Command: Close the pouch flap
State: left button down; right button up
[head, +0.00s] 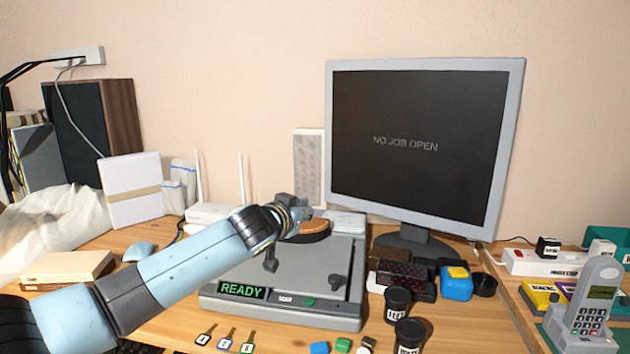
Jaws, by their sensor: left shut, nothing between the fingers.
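An orange-brown item with a rounded edge (314,232) sits at the back of the grey machine, partly hidden by my left arm. It may be the pouch, but I cannot make out its flap. My left gripper (302,212) is shut and empty, just above and behind this item. I cannot tell whether it touches it. My right gripper is not in view.
The grey machine (345,312) has a lit READY display. A monitor (420,145) stands behind to the right. Black jars (397,306), a blue-and-yellow item (457,285) and tagged keys (226,341) are nearby. A phone (592,300) is at far right.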

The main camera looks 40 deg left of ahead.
pick_arm(q)
jog(key=shift+s+d+f, duration=0.2)
jog(key=shift+s+f, duration=0.15)
jog(key=shift+f, duration=0.25)
jog(key=shift+s, duration=0.15)
jog(key=v, duration=1.1)
jog(key=shift+s+d, duration=0.25)
jog(key=shift+s, duration=0.15)
